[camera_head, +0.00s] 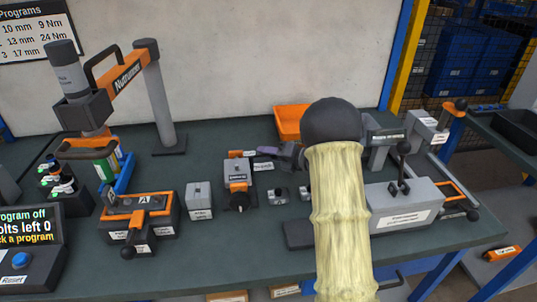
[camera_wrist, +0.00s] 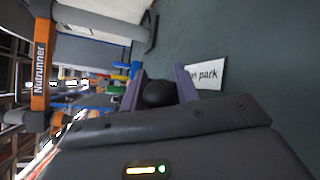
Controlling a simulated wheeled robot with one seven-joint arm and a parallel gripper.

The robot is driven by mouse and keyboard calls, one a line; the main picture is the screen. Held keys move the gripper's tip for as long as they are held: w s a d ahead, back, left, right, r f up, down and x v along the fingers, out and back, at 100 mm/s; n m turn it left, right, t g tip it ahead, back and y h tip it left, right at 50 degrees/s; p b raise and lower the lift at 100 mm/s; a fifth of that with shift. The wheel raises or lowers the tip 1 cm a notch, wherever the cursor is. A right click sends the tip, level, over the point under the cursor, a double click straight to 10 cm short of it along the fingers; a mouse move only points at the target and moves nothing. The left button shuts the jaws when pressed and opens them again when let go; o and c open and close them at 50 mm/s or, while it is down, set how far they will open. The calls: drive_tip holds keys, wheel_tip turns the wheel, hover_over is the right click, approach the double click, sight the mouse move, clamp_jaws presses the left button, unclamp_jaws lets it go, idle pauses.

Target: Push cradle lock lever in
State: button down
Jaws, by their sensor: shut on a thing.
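My gripper (camera_head: 285,151) is above the middle of the bench in the head view, partly hidden by my forearm. In the wrist view its two purple-grey fingers (camera_wrist: 160,76) are on either side of a black rounded thing (camera_wrist: 158,93) and shut on it. I cannot tell what that thing belongs to. An orange and black fixture marked A (camera_head: 143,207) stands at the front left, with a black ball-ended lever (camera_head: 128,252) at its front. Which lever is the cradle lock lever is not clear. The gripper is well to the right of this fixture.
The nutrunner stand (camera_head: 165,100) rises at the back left. An orange and grey unit (camera_head: 237,173) stands beside a park label (camera_wrist: 207,73). A grey box (camera_head: 402,205) with an upright black lever stands at right. An orange bin (camera_head: 290,121) is at the back.

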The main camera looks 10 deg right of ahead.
drive_tip(key=c, duration=1.1)
unclamp_jaws()
drive_tip(key=shift+s+a+f, duration=0.1)
drive_tip(key=shift+a+f, duration=0.1)
drive_tip(key=shift+a, duration=0.15)
drive_tip(key=shift+o, duration=0.2)
drive_tip(key=shift+d+r, duration=0.1)
drive_tip(key=shift+d, duration=0.05)
drive_tip(key=shift+s+d, duration=0.15)
drive_tip(key=v, duration=0.7)
drive_tip(key=shift+r, duration=0.1)
